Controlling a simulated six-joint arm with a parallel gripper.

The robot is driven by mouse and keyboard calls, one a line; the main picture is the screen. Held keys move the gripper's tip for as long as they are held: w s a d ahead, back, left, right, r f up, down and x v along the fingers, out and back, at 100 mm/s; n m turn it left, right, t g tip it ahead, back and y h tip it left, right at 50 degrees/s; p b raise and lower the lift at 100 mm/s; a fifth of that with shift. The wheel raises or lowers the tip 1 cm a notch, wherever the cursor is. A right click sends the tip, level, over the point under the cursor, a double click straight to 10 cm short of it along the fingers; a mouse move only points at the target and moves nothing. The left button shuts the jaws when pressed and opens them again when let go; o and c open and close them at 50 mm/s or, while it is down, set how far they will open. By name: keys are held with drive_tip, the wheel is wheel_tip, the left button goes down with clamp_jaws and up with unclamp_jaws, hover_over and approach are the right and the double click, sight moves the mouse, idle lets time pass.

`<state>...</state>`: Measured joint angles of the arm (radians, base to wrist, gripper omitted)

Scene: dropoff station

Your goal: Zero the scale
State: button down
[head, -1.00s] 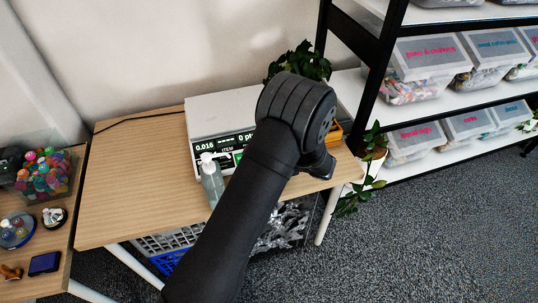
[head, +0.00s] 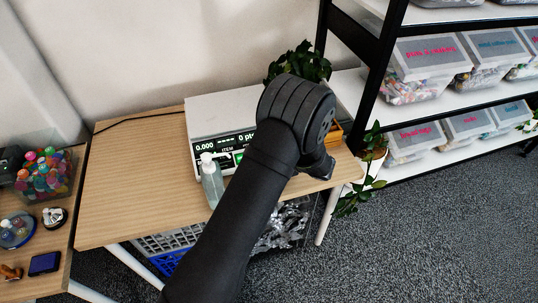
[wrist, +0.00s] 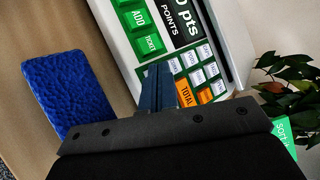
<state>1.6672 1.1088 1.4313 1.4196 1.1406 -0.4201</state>
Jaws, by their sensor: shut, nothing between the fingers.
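The white scale (head: 212,110) stands on the wooden table, partly hidden behind my arm in the head view. Its dark display (head: 205,147) reads 0.000 on the left and 0 pts beside it. In the wrist view, the scale's key panel (wrist: 133,48) shows green ADD and TICKET keys, small white keys and orange keys, one marked TOTAL. My gripper (wrist: 158,85) is shut and empty, its fingertips over the keypad by the white and orange keys. I cannot tell whether they touch a key. The gripper's fingers are hidden in the head view.
A clear pump bottle (head: 211,180) stands in front of the scale. A blue textured pad (wrist: 65,92) lies beside the scale. A potted plant (head: 298,65) is behind it. Shelves with labelled bins (head: 428,60) stand at right. The left part of the table (head: 130,180) is clear.

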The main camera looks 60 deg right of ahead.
drive_tip(key=shift+r, duration=0.1)
drive_tip(key=shift+s+a+r, duration=0.2)
drive_tip(key=shift+s+r, duration=0.05)
drive_tip(key=shift+r, duration=0.35)
drive_tip(key=shift+s+a+r, duration=0.25)
drive_tip(key=shift+r, duration=0.55)
drive_tip(key=shift+s+a+r, duration=0.2)
drive_tip(key=shift+a+r, duration=0.05)
drive_tip(key=shift+r, duration=0.5)
drive_tip(key=shift+s+a+r, duration=0.25)
drive_tip(key=shift+r, duration=0.55)
drive_tip(key=shift+f, duration=0.1)
drive_tip(key=r, duration=0.2)
drive_tip(key=s+a+r, duration=0.1)
drive_tip(key=shift+r, duration=0.3)
drive_tip(key=shift+f, duration=0.1)
